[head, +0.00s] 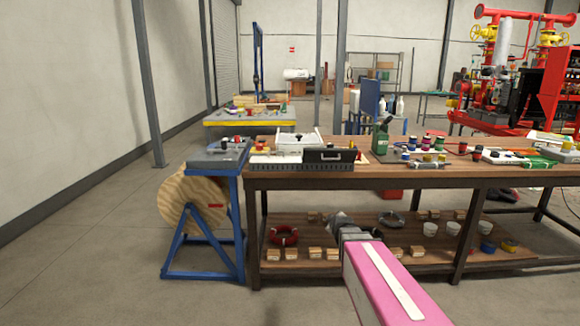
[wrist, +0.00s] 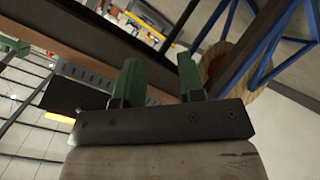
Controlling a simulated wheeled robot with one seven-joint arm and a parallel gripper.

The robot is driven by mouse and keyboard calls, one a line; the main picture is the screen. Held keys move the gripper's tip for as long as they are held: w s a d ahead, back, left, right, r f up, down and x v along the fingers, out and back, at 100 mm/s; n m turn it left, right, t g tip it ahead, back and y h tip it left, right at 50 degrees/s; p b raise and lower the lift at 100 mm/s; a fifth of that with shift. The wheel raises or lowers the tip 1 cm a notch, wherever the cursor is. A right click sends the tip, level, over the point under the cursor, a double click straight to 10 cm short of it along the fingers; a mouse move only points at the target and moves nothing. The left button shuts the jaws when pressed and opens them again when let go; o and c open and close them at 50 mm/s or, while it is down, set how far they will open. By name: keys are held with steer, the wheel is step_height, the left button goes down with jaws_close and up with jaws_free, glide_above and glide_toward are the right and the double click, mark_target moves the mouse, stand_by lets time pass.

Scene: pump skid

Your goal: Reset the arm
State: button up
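My gripper (head: 338,222) is at the end of my pink arm, in front of the wooden workbench (head: 400,174) and lower than its tabletop in the head view. Its fingers are hard to make out there. In the wrist view my gripper (wrist: 160,64) shows two green fingers standing apart, with no object seen between them. The dark edge of a bench (wrist: 105,45) passes behind the fingers in that view.
A blue stand with a wooden reel (head: 184,200) is left of the workbench. The lower shelf (head: 350,262) holds blocks, rings and cups. Red pump equipment (head: 490,85) stands at the back right. The floor (head: 80,240) at left is clear.

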steer(key=s+f+m+g, duration=0.5)
steer(key=s+g, duration=0.1)
steer(key=s, duration=0.6)
steer(key=s+f+m+g, duration=0.4)
steer(key=s+f+g, duration=0.1)
steer(key=s, duration=0.7)
steer(key=shift+s+m+g, duration=0.15)
steer(key=shift+m+g, duration=0.25)
steer(key=shift+g, duration=0.2)
